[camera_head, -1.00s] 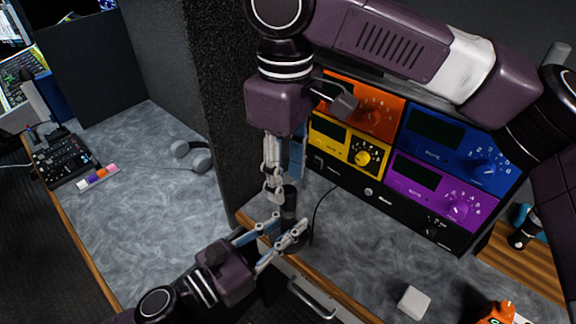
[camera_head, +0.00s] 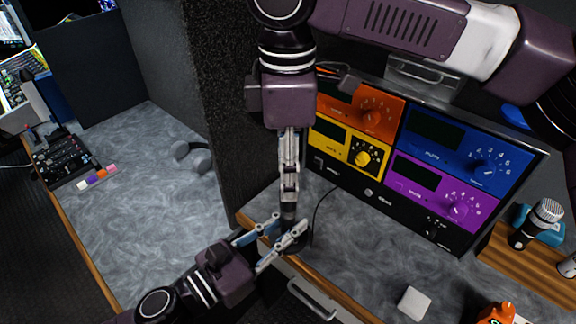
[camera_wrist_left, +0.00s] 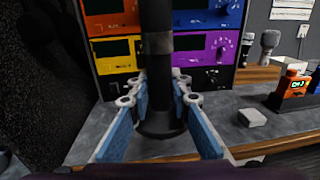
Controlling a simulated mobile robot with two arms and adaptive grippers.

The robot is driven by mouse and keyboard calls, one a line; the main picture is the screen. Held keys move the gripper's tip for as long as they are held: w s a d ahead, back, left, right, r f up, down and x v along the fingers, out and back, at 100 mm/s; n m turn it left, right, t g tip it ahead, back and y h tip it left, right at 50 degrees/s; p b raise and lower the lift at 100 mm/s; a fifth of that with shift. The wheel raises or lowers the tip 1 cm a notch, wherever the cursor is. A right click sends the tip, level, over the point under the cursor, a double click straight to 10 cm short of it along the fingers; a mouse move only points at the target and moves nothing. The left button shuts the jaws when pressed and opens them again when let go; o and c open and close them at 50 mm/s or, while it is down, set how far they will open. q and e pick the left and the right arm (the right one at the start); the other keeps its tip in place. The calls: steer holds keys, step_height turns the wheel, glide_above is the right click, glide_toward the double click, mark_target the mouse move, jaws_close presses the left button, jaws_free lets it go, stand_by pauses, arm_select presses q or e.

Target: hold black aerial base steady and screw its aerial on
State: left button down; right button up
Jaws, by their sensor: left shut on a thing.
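The black aerial base (camera_wrist_left: 160,122) stands upright on the grey counter near its front edge, with a round foot. My left gripper (camera_head: 288,226) is shut on its post low down, one blue-padded finger on each side; this gripper also shows in the left wrist view (camera_wrist_left: 157,95). A black rod, seemingly the aerial (camera_wrist_left: 156,20), rises in line above the base, with a greyish band on the column. My right gripper (camera_head: 288,192) points down right over the column, its fingers seen edge-on. They hide the upper rod, and their grip cannot be made out.
A rack of orange, yellow, blue and purple units (camera_head: 410,165) stands close behind. A dark partition (camera_head: 222,120) is at the left. A thin black cable (camera_head: 316,205) runs beside the base. A white block (camera_head: 414,302) and a wooden microphone stand (camera_head: 520,262) are to the right.

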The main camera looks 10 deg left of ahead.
step_height(320, 180, down, 8)
steer(key=shift+r, duration=0.25)
steer(key=shift+c, duration=0.4)
jaws_close()
steer(key=shift+o, duration=1.1)
jaws_free()
steer(key=shift+r, duration=0.15)
step_height(320, 180, up, 12)
steer(key=shift+f, duration=0.1)
